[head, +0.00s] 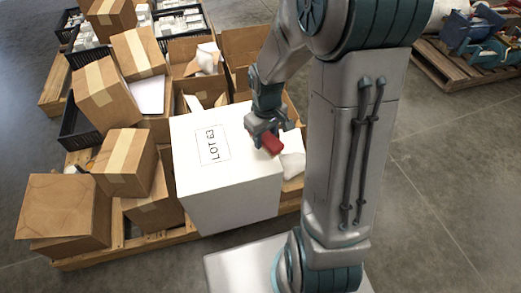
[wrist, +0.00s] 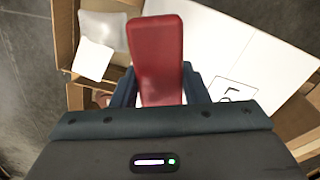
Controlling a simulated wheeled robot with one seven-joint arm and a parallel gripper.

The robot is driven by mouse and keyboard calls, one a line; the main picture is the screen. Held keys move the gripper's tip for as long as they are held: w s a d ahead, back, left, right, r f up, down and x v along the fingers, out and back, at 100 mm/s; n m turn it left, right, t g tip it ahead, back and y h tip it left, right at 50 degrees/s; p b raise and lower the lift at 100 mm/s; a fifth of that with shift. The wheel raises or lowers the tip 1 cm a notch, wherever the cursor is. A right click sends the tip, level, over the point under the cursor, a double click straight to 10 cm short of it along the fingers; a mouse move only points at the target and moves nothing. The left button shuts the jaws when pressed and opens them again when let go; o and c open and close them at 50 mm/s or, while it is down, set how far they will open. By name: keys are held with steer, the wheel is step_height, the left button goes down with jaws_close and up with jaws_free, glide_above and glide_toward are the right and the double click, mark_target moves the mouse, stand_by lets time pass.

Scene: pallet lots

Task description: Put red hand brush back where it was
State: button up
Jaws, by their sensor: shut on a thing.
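The red hand brush (head: 271,143) is held in my gripper (head: 266,124), above the right edge of a white box marked LOT (head: 207,182) in the head view. In the wrist view the brush (wrist: 161,55) is a smooth red block standing out between the two fingers of my gripper (wrist: 160,88). The fingers are shut on it. The white top of the box (wrist: 235,45) lies behind and to the right of the brush in the wrist view. I cannot tell whether the brush touches the box.
Cardboard boxes (head: 122,158) and black crates crowd the wooden pallet (head: 110,254) to the left. An open carton (wrist: 67,45) with a white packet (wrist: 93,60) lies beside the white box. Another pallet (head: 440,70) stands at the upper right. The floor on the right is clear.

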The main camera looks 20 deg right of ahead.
mark_target(261, 154)
steer(key=shift+w+a+f, duration=0.3)
steer(key=shift+a+f, duration=0.15)
steer(key=shift+a, duration=0.2)
steer(key=shift+f+b, duration=1.15)
steer(key=shift+f, duration=0.8)
steer(key=shift+f, duration=0.1)
steer(key=o, duration=0.9)
